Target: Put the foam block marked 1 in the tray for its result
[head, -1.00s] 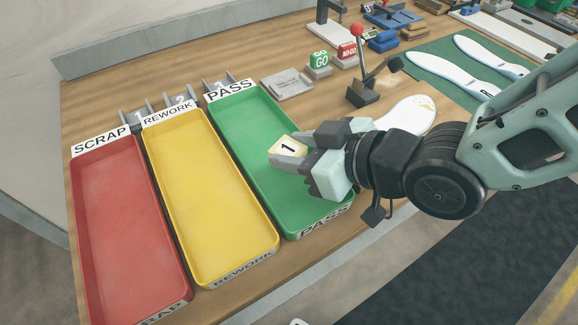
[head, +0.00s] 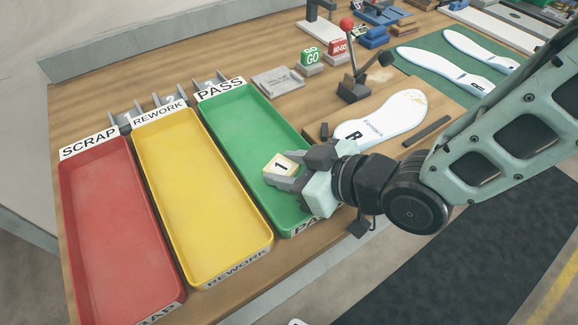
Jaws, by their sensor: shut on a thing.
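The foam block marked 1 (head: 281,165) is cream coloured, with its number facing up. My gripper (head: 287,173) is shut on it and holds it over the green PASS tray (head: 232,118). I cannot tell how high above the tray floor it is. The yellow REWORK tray (head: 200,190) lies to the left of the green one, and the red SCRAP tray (head: 112,230) is at the far left. All three trays look empty. My gripper hides part of the green tray's near right end.
A white insole marked R (head: 385,122) lies right of the green tray. A red-knobbed lever fixture (head: 354,85), a grey plate (head: 277,82), a green GO block (head: 310,60) and a red NO-GO block (head: 338,50) stand behind. More insoles lie on a green mat (head: 418,85).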

